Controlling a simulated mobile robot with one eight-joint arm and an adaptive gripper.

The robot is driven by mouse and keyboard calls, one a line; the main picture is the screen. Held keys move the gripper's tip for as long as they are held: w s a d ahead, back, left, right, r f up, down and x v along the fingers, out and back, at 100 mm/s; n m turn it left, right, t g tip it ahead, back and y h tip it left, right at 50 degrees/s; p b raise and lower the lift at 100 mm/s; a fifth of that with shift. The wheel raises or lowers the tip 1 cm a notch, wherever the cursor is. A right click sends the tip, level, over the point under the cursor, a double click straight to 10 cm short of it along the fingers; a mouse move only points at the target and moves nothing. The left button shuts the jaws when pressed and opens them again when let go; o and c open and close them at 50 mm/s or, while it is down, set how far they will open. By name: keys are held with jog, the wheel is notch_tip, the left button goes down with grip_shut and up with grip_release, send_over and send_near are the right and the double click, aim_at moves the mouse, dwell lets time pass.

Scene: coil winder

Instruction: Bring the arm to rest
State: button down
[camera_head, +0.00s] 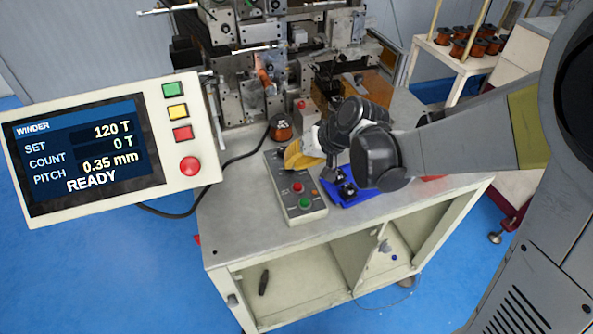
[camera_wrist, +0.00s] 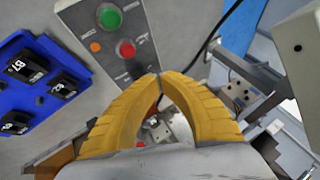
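My arm reaches in from the right in the head view, bent over the winder's table (camera_head: 245,235). My gripper (camera_head: 288,165) has yellow fingers and hangs over the far end of the grey control box (camera_head: 306,212). In the wrist view the curved fingers of my gripper (camera_wrist: 160,77) meet at their tips, with nothing seen between them. The tips are at the edge of the control box (camera_wrist: 85,20) there, beyond its red button (camera_wrist: 126,49) and green button (camera_wrist: 110,18). Whether they touch the box I cannot tell.
A blue tray (camera_wrist: 60,48) with several black labelled blocks lies beside the box. The winder (camera_head: 238,85) stands behind, with a copper spool (camera_head: 281,129) near its base. The screen panel (camera_head: 95,148) at left reads READY, count 0 T. The table's front left is clear.

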jog(key=s+d+r+m+t+h+b, duration=0.1)
jog(key=s+d+h+b, duration=0.5)
jog(key=s+d, duration=1)
jog(key=shift+s+d+m+t+b, duration=0.35)
jog(key=shift+s+t+b, duration=0.6)
jog(key=shift+s, duration=0.2)
